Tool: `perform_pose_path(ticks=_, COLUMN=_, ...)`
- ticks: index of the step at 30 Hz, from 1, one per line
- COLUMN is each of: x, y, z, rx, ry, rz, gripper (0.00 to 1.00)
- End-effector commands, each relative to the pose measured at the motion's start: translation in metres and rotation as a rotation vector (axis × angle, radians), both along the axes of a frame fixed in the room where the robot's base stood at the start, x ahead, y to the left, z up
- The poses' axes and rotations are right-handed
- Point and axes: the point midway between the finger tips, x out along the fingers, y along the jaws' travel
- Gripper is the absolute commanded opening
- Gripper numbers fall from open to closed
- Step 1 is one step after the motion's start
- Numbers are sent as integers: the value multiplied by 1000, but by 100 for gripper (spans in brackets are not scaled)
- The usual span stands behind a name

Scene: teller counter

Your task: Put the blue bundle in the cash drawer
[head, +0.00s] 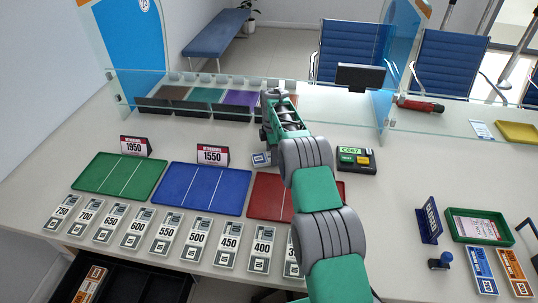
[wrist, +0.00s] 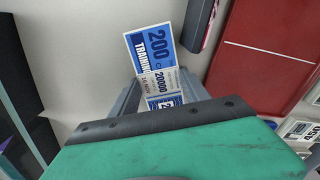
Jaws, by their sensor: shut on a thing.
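My gripper (wrist: 158,95) is shut on a blue bundle (wrist: 150,48) marked 200, with a pale band around it. The bundle sticks out beyond the jaws in the wrist view. In the head view my gripper is over the middle of the counter, behind the red tray, and the bundle (head: 261,159) shows just below it. Whether it touches the counter I cannot tell. The black cash drawer (head: 128,284) is open at the lower left, partly cut off by the frame. An orange bundle (head: 90,284) lies in its left compartment.
A glass screen (head: 330,108) and slotted holder stand behind. Another blue bundle (head: 482,271) and an orange one (head: 515,272) lie at the right.

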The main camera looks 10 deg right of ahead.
Motion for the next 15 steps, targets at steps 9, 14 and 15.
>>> perform_pose_path(ticks=9, x=1, y=0, z=-8, rx=0, ry=-2, rz=-1, gripper=11)
perform_pose_path(ticks=14, x=0, y=0, z=-9, rx=0, ry=-2, rz=-1, gripper=60)
perform_pose_path(ticks=15, x=0, y=0, z=-9, rx=0, ry=-2, rz=-1, gripper=64)
